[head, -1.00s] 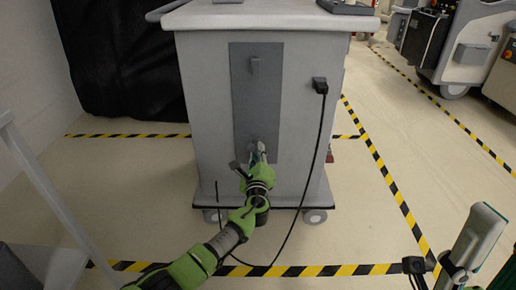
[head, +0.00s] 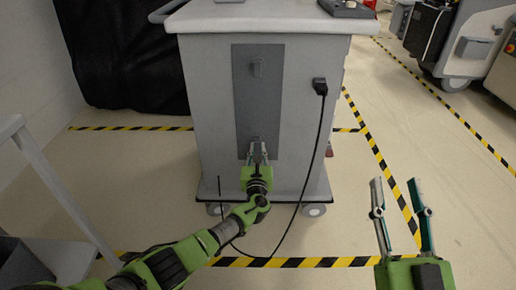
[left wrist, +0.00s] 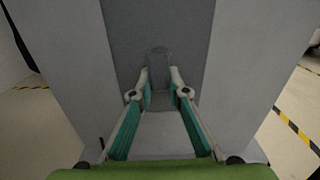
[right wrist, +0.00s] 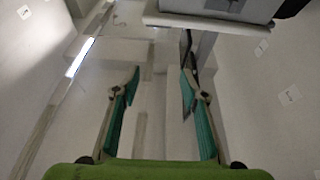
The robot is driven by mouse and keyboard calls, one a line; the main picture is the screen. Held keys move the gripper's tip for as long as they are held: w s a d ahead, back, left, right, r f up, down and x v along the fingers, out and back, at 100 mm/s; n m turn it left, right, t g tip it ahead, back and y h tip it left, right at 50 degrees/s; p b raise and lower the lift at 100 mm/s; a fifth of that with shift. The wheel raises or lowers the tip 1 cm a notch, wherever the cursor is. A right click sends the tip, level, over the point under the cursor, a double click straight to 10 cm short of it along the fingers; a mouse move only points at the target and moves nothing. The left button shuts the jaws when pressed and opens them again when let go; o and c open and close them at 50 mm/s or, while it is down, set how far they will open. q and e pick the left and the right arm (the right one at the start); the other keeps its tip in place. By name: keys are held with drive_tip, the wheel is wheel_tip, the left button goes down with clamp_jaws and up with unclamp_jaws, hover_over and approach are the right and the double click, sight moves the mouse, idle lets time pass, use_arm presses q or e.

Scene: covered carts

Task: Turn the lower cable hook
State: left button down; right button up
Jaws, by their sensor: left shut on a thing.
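The lower cable hook (left wrist: 158,62) is a grey piece on the dark grey panel (head: 259,100) of the cart's side. In the left wrist view it stands upright between my left fingertips. My left gripper (head: 257,150) is shut on it, and in the head view the fingers hide most of the hook. The upper cable hook (head: 257,68) sits near the top of the same panel. My right gripper (head: 396,190) is open and empty, raised in the air at the right of the head view, apart from the cart.
The grey cart (head: 205,130) stands on casters. A black cable (head: 318,145) hangs from a plug (head: 319,86) on its side and loops below my left arm. A black cover (head: 125,60) is behind at left. Yellow-black tape (head: 380,170) marks the open floor.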

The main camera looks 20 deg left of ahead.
use_arm(q)
drive_tip(key=shift+f+m, duration=0.15)
drive_tip(key=shift+m, duration=0.25)
use_arm(e)
drive_tip(key=shift+w+f+g+h, duration=0.3)
drive_tip(key=shift+f+g, duration=0.1)
drive_tip(key=shift+f, duration=0.45)
use_arm(q)
drive_tip(key=shift+s, duration=0.1)
drive_tip(key=c, duration=1.9)
unclamp_jaws()
drive_tip(key=v, duration=1.2)
